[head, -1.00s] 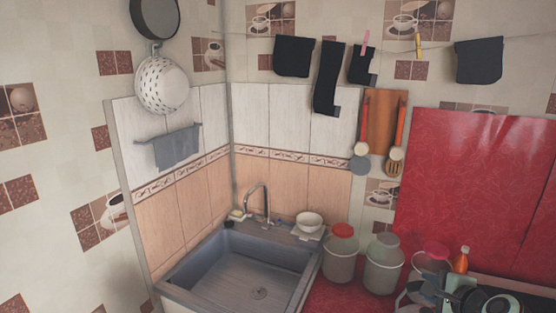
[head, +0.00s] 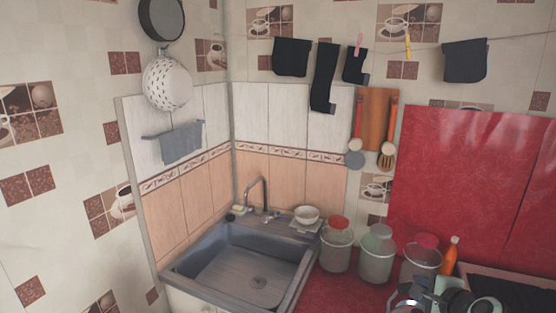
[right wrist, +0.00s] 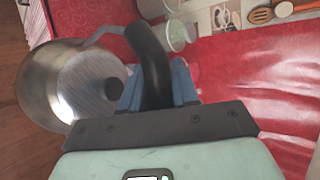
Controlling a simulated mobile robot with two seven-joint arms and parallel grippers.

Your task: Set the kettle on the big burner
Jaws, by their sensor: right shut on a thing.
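In the right wrist view, the shiny metal kettle (right wrist: 60,85) hangs at the left with its dark curved handle (right wrist: 150,55) between the blue fingers of my right gripper (right wrist: 157,82). The gripper is shut on that handle. The kettle is over or near a red surface; I cannot tell its height. In the head view, part of my right arm (head: 458,302) shows at the bottom right edge. A dark stove top (head: 515,291) is partly visible beside it; the big burner cannot be made out. My left gripper is not in view.
Glass jars (head: 376,255) and an orange bottle (head: 450,254) stand on the red counter close to my right arm. A red panel (head: 470,180) covers the wall.

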